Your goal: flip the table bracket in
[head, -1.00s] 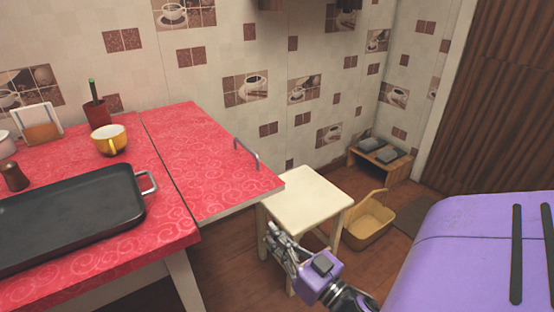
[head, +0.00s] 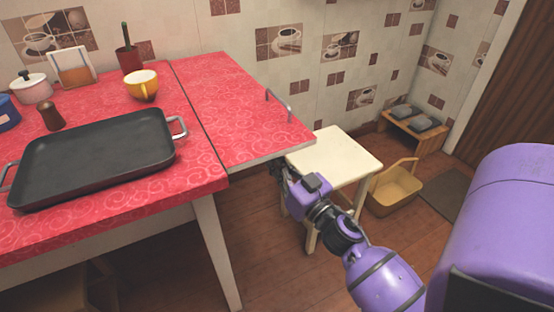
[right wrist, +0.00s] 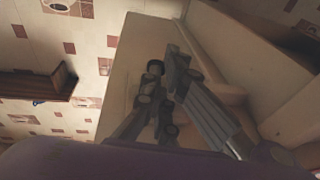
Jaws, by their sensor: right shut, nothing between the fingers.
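The red patterned table (head: 95,229) has a hinged leaf (head: 225,105) at its right end, which stands level with the top. A metal handle (head: 279,104) is on the leaf. In the head view the leaf hides any bracket beneath it. My right gripper (head: 279,171) is low at the leaf's front right edge, its fingers partly hidden by it. In the right wrist view the fingers of my right gripper (right wrist: 166,88) are shut and empty in front of a pale flat panel (right wrist: 135,65). I cannot tell the bracket apart there. My left gripper is out of view.
A cream stool (head: 335,158) stands close behind my right forearm. A basket (head: 394,192) and a low wooden bench (head: 411,130) are farther right. A black tray (head: 95,158) and a yellow cup (head: 141,87) sit on the table's main part. The leaf's top is clear.

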